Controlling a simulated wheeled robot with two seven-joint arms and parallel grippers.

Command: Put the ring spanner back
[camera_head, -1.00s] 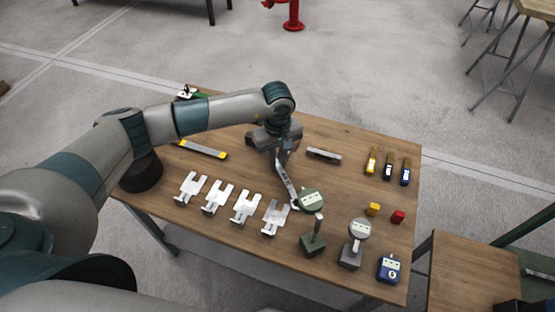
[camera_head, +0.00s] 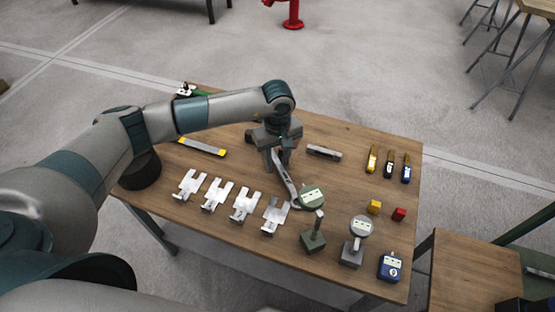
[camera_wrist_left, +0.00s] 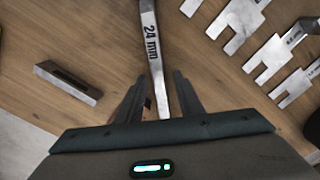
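The ring spanner (camera_head: 286,181) is a long grey tool marked "24 mm". It lies on the wooden table (camera_head: 235,151) near the rightmost white holder, its near end beside the green-faced gauge. It also shows in the left wrist view (camera_wrist_left: 153,55). My left gripper (camera_head: 277,163) is over its far end. In the left wrist view its fingers (camera_wrist_left: 161,84) stand apart on both sides of the handle, with visible gaps. My right gripper is not in view.
Several white forked holders (camera_head: 244,205) line the table's front edge. Gauges on stands (camera_head: 313,236) stand to the right, with a blue box (camera_head: 390,266). A grey bar (camera_head: 323,151) lies right of the gripper. A yellow-ended level (camera_head: 202,147) lies left.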

